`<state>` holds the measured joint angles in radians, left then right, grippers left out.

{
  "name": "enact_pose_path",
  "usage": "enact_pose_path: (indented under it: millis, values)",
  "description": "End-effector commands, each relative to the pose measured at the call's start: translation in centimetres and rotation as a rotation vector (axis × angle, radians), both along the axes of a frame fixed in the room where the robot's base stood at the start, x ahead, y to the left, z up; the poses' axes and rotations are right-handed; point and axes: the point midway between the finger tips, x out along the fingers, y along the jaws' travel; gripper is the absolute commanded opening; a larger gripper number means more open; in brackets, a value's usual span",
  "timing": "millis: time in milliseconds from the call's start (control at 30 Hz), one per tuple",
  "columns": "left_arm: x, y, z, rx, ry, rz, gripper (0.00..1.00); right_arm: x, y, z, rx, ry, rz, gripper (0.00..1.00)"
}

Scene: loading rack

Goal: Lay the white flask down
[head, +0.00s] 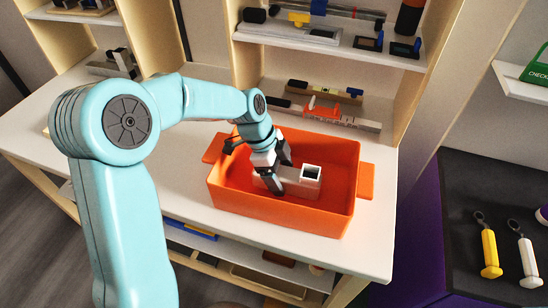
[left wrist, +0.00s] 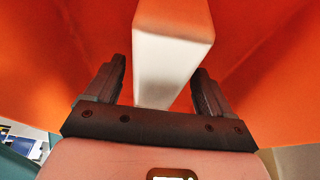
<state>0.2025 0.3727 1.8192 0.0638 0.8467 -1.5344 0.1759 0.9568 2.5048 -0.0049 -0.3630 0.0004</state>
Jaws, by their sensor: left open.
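A white block-like body, which I take to be the white flask (head: 302,188), is inside the orange crate (head: 283,222). A dark square shows at its right end in the head view. It seems to lie on the crate floor, though my gripper hides part of it. My left gripper (head: 280,178) reaches down into the crate at the flask's left part. In the left wrist view the white flask (left wrist: 170,65) stretches away between the two dark fingers of my left gripper (left wrist: 160,85), with gaps on both sides. The jaws are open. My right gripper is not in view.
The crate stands on a white bench (head: 190,188), its walls close around my gripper. Shelves behind hold tools, including an orange item (head: 322,108). A dark surface at right holds a yellow (head: 489,252) and a white (head: 528,262) ringed item. The bench left of the crate is clear.

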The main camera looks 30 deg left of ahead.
Motion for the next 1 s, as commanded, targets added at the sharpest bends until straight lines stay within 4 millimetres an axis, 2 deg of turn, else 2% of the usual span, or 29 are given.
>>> enact_pose_path:
  millis: [300,500,667,1000]
  values:
    - [-0.7,2.8,6.8,0.001,-0.006,0.003,0.83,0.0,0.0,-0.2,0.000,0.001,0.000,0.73]
    - [-1.1,3.8,9.5,0.001,-0.004,0.002,0.83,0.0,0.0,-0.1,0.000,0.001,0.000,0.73]
    - [-1.2,4.0,10.1,0.000,-0.001,0.001,0.83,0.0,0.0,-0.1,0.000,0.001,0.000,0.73]
    - [-1.2,4.0,10.1,0.000,-0.001,0.000,0.83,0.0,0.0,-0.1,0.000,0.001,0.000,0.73]
